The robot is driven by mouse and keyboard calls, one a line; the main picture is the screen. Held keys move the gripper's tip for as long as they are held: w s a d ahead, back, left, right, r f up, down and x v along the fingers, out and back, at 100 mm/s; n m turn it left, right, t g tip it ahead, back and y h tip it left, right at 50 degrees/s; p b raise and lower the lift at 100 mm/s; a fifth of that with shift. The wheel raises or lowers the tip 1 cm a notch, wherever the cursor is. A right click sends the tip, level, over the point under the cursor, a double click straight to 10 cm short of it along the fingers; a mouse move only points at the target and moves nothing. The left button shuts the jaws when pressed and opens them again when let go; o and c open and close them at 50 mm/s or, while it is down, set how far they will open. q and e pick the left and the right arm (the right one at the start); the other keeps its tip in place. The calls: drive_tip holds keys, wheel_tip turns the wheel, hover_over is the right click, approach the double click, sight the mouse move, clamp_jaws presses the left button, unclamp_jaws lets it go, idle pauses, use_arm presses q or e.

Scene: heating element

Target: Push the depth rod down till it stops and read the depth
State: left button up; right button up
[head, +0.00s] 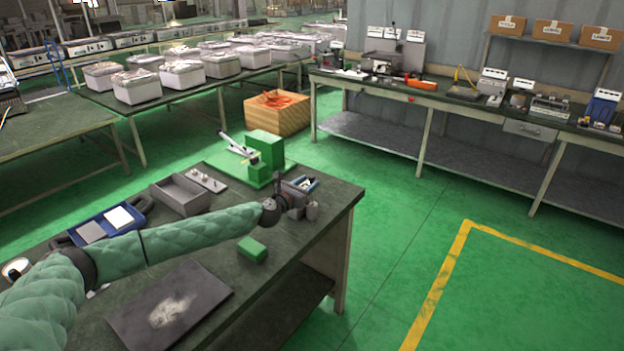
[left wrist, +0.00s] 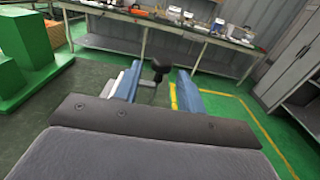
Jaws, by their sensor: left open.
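A green fixture (head: 265,150) with a block and a tilted pale lever (head: 235,146) stands on a green plate at the far end of the near table. Green blocks, probably this fixture, show at the left of the left wrist view (left wrist: 30,50). My left gripper (head: 306,184) is open, in front and to the right of the fixture in the head view. In the left wrist view, a dark knob on a thin stem (left wrist: 158,68) shows between its two blue fingers (left wrist: 155,88), not clasped. I cannot tell whether this is the depth rod. No depth reading is legible.
On the near table (head: 330,215) are a small green block (head: 252,248), a grey open box (head: 180,194), a blue tray (head: 105,225) and a dark plate (head: 170,307). My left arm reaches across the table. The green floor to the right is clear.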

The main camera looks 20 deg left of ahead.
use_arm(q)
drive_tip(key=shift+x, duration=1.45)
use_arm(e)
drive_tip(key=shift+s+d+f, duration=0.2)
drive_tip(key=shift+s+f, duration=0.05)
drive_tip(key=shift+f, duration=0.4)
use_arm(q)
clamp_jaws()
drive_tip(key=shift+p, duration=0.3)
use_arm(e)
drive_tip(key=shift+r, duration=0.15)
